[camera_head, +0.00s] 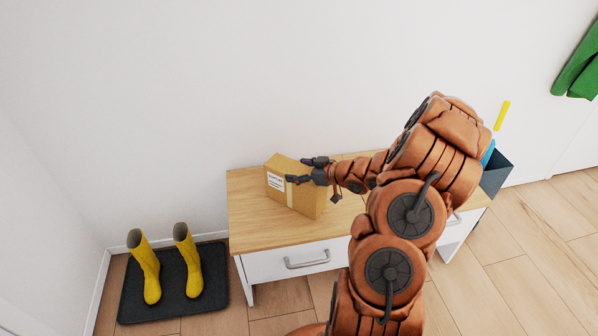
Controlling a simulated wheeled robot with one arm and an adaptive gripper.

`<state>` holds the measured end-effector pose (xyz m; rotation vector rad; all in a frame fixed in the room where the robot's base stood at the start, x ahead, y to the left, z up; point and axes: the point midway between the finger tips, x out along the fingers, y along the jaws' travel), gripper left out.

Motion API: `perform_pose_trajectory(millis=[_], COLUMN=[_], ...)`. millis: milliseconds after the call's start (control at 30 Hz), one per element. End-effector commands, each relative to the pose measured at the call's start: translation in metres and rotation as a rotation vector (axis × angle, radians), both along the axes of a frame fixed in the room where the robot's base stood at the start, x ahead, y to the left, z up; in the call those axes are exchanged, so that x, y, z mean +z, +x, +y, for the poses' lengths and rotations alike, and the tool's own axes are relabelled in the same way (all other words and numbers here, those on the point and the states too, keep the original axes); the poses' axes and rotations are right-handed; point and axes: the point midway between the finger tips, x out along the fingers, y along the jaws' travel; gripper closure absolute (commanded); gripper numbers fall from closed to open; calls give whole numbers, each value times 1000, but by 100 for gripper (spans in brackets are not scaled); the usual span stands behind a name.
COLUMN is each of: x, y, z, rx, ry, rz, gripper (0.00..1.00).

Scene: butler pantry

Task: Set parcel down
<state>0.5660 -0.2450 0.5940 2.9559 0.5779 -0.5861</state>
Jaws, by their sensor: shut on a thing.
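The parcel (292,188) is a brown cardboard box with a white label and a pale tape strip. It is at the left part of the wooden top of a white cabinet (255,226). My gripper (302,171) is shut on the parcel near its upper right side, one dark finger across the front face and one behind the top edge. The parcel looks to be on or just above the top; I cannot tell whether it touches. My arm hides the right part of the cabinet.
Yellow boots (168,266) stand on a dark mat (214,285) at the floor's left. A dark bin (496,173) with blue and yellow items stands right of the cabinet. A green cloth (580,70) hangs at the far right. The cabinet top left and in front of the parcel is clear.

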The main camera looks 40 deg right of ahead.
Motion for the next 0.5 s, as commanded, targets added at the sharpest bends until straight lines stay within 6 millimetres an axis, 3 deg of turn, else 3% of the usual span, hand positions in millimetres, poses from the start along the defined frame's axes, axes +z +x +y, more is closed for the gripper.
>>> perform_pose_trajectory(millis=[267,300,500], x=[-1,-1,-1], y=[0,0,0], z=[0,0,0], rx=[0,0,0], ry=[0,0,0], rz=[0,0,0], gripper=[92,20,0])
